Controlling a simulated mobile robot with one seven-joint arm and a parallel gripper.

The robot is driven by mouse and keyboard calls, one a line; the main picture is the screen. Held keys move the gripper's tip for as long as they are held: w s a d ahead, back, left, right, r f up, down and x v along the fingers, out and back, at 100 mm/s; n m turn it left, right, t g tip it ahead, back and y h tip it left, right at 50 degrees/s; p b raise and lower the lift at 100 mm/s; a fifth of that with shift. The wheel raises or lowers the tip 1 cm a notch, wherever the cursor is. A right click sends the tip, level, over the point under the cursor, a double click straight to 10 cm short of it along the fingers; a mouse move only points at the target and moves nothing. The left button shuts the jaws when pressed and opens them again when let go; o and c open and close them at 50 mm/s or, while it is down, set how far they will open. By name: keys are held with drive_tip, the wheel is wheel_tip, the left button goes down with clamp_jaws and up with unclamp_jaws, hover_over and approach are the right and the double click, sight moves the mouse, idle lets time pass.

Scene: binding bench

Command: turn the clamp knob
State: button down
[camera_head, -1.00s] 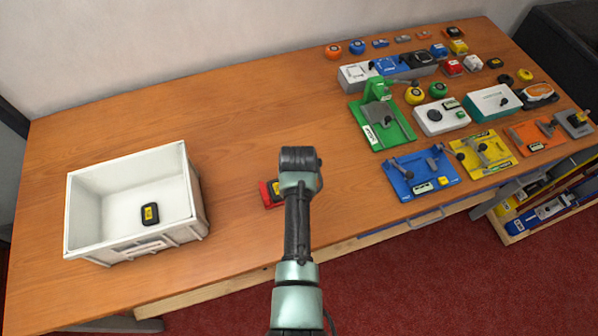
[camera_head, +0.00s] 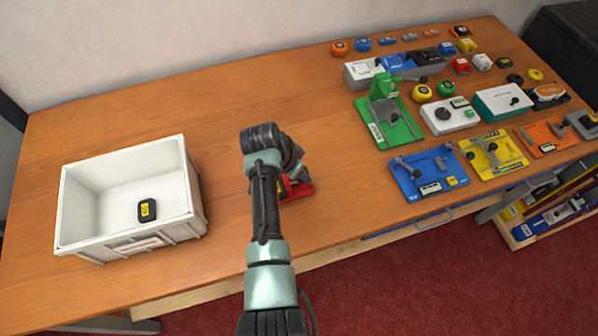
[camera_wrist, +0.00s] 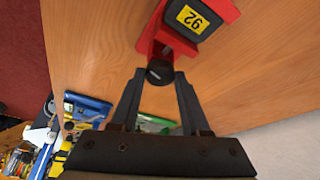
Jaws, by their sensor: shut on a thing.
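A red clamp (camera_head: 301,189) sits on the wooden bench, partly hidden behind my arm in the head view. In the wrist view the clamp (camera_wrist: 157,36) has a dark block (camera_wrist: 196,17) with a yellow label reading 92 at its top. Its round dark clamp knob (camera_wrist: 160,71) faces my gripper (camera_wrist: 160,76). The two fingertips are shut on the knob, one on each side. In the head view my arm hides the knob and the fingertips.
A white bin (camera_head: 190,200) with a black-and-yellow block (camera_head: 147,210) inside stands at the left. Several fixtures, including a blue one (camera_head: 430,172) and a green one (camera_head: 388,122), fill the right side. The bench between bin and clamp is clear.

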drive_tip(key=shift+m, duration=0.3)
drive_tip(key=shift+c, duration=1.9)
unclamp_jaws()
drive_tip(key=shift+r, duration=0.1)
drive_tip(key=b+v, duration=0.1)
drive_tip(key=v, duration=1.1)
drive_tip(key=shift+a+r, duration=0.2)
drive_tip(key=shift+r, duration=0.15)
